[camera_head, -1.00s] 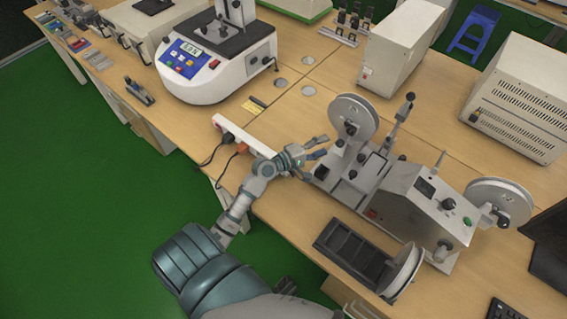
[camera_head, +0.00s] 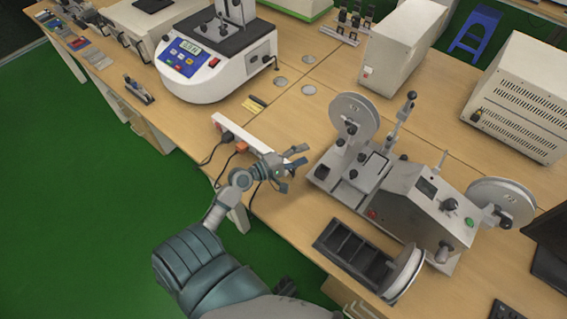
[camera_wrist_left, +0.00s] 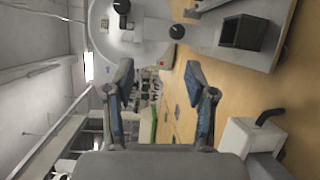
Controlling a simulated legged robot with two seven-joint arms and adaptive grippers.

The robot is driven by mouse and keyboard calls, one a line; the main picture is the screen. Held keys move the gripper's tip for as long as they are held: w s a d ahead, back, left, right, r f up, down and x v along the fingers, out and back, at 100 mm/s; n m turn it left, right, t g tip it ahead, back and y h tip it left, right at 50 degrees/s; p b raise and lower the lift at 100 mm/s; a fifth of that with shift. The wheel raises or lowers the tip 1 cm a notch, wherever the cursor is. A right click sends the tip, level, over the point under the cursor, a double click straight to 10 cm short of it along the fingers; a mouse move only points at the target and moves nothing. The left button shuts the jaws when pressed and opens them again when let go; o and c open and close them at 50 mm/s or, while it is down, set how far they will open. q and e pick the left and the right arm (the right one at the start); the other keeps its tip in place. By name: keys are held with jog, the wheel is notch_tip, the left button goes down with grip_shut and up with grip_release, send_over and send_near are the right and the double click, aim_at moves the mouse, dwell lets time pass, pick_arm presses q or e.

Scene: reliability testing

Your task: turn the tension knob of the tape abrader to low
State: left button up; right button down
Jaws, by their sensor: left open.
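The tape abrader (camera_head: 415,195) is a grey machine with two pale reels on the right half of the table. A black knob (camera_head: 449,204) sits on its sloped panel beside a small dark display and a green button. Other black knobs, including one by the left reel (camera_head: 352,174), are on its left part; I cannot read which is tension or its setting. My left gripper (camera_head: 294,169) is open and empty, left of the abrader and apart from it. In the left wrist view, the open fingers (camera_wrist_left: 160,82) show below a reel (camera_wrist_left: 112,42) and a black knob (camera_wrist_left: 177,31).
A black compartment tray (camera_head: 350,248) lies at the table's front edge, with a loose reel (camera_head: 402,272) at its right end. A white power strip (camera_head: 245,139) with cables is left of my gripper. A white instrument (camera_head: 217,65) stands behind.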

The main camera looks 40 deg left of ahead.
pick_arm(q)
jog(key=b+v, duration=0.2)
jog(key=v, duration=0.4)
jog(key=shift+s+f, duration=0.25)
jog(key=shift+f, duration=0.05)
dwell(0.5)
